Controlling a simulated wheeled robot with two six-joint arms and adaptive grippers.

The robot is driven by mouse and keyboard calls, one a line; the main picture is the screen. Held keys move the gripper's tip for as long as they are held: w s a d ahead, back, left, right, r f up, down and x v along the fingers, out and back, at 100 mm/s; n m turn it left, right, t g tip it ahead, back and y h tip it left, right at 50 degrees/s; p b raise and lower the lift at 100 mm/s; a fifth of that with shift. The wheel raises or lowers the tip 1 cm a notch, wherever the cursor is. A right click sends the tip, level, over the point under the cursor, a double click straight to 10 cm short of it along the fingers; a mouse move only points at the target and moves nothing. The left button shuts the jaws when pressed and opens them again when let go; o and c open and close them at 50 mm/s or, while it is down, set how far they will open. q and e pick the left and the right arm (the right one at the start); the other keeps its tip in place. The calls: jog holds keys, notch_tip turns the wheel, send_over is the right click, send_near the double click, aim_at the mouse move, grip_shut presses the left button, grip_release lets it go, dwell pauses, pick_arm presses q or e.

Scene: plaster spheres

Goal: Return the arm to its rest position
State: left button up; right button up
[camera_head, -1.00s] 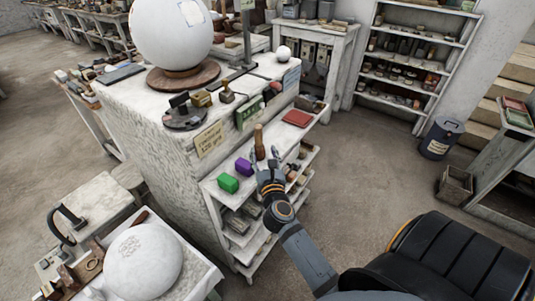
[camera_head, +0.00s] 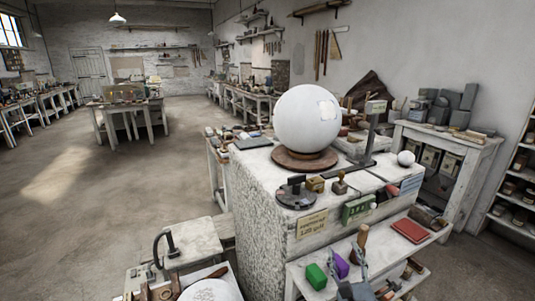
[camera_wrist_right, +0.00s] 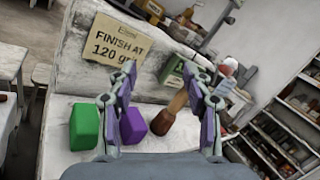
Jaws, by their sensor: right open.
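My right gripper (camera_head: 346,257) is open and empty at the lower edge of the head view, above the upper shelf at the end of the plaster-covered bench. In the right wrist view its two fingers (camera_wrist_right: 158,68) stand wide apart. A green block (camera_head: 316,276) and a purple block (camera_head: 341,266) sit on that shelf. In the wrist view, the purple block (camera_wrist_right: 133,126) and a wooden-handled tool (camera_wrist_right: 170,112) show between the fingers; the green block (camera_wrist_right: 85,127) is left of them. My right arm is mostly cut off below. My left gripper is not in view.
A large white sphere (camera_head: 307,119) stands on a round wooden base (camera_head: 304,159) on the bench. A small white ball (camera_head: 406,158) and a red book (camera_head: 410,231) are to the right. Open floor (camera_head: 110,215) lies left.

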jog(key=s+a+f+n+g+y, duration=0.2)
jog(key=a+n+y, duration=0.25)
jog(key=n, duration=0.45)
jog(key=s+a+f+n+g+y, duration=0.1)
jog(key=s+a+n+g+y, duration=0.2)
jog(key=a+n, duration=0.45)
jog(key=s+d+f+n+g, duration=0.1)
jog(key=s+f+n+g, duration=0.45)
jog(key=f+n, duration=0.3)
jog(key=s+d+f+n+g+h, duration=0.6)
jog(key=s+d+n+h, duration=0.1)
jog(key=s+d, duration=0.5)
notch_tip(320, 180, down, 23)
jog(key=d+g, duration=0.1)
jog(key=d, duration=0.1)
jog(key=s+d+f+g, duration=0.1)
jog(key=s+f, duration=1.8)
jog(key=s, duration=0.1)
jog(key=shift+s+d+f+m, duration=0.15)
jog(key=shift+s+d+m, duration=0.05)
jog(key=shift+s+m, duration=0.2)
